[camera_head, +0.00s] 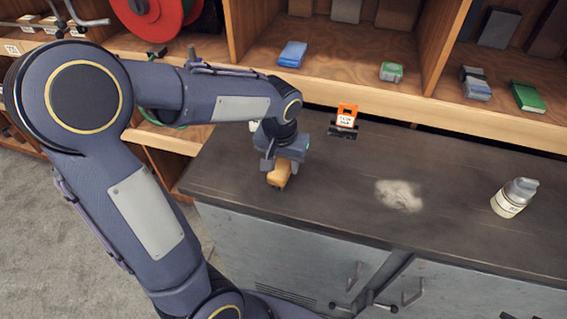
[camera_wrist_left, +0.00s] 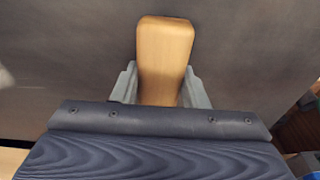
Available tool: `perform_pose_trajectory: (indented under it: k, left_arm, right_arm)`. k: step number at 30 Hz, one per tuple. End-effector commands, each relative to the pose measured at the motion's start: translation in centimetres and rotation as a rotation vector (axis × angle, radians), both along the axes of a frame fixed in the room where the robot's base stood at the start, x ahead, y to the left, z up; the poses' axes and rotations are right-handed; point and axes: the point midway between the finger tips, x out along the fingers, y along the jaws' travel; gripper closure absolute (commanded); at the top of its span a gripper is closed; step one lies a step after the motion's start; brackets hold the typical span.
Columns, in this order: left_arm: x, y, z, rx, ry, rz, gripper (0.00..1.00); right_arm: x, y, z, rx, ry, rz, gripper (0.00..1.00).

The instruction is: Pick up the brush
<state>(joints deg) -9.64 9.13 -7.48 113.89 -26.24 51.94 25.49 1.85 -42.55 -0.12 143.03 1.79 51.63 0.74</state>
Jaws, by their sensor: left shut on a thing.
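The brush (camera_head: 280,173) shows as a tan wooden block below my left gripper (camera_head: 283,164) in the head view, over the left part of the dark counter. In the left wrist view the wooden part of the brush (camera_wrist_left: 165,60) sticks out between the two grey fingers of my left gripper (camera_wrist_left: 160,88). The fingers press on its sides, so the gripper is shut on it. The gripper hides the rest of the brush, and I cannot tell whether it touches the counter. My right gripper is not in view.
The dark counter (camera_head: 330,205) has a pale powder patch (camera_head: 399,195) in the middle and a white bottle (camera_head: 514,197) at right. An orange-and-white sign (camera_head: 346,117) stands at the back edge. Wooden shelves (camera_head: 350,75) with small boxes rise behind. The counter between brush and powder is clear.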

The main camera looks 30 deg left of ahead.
Motion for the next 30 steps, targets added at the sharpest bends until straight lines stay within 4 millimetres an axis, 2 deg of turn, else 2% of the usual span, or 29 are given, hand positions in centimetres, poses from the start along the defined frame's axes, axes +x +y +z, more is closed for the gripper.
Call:
perform_pose_trajectory:
  k: [8, 16, 18, 24, 30]
  left_arm:
    - [-0.2, -0.1, 3.5, -0.002, -0.007, -0.001, 0.85]
    - [-5.2, -1.7, 9.4, -0.003, -0.011, -0.004, 0.85]
    - [-7.1, -2.3, 9.8, -0.001, -0.006, -0.004, 0.85]
    - [-11.0, -3.5, 11.7, -0.001, -0.005, -0.003, 0.85]
    - [-13.0, -4.1, 12.6, -0.001, -0.001, -0.001, 0.85]
  right_arm:
    - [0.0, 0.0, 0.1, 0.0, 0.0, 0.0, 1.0]
    - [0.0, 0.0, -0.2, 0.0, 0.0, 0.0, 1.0]
    - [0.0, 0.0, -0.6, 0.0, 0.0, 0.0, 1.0]
    - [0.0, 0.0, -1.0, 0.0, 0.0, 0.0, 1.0]
    - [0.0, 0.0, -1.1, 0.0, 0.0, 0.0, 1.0]
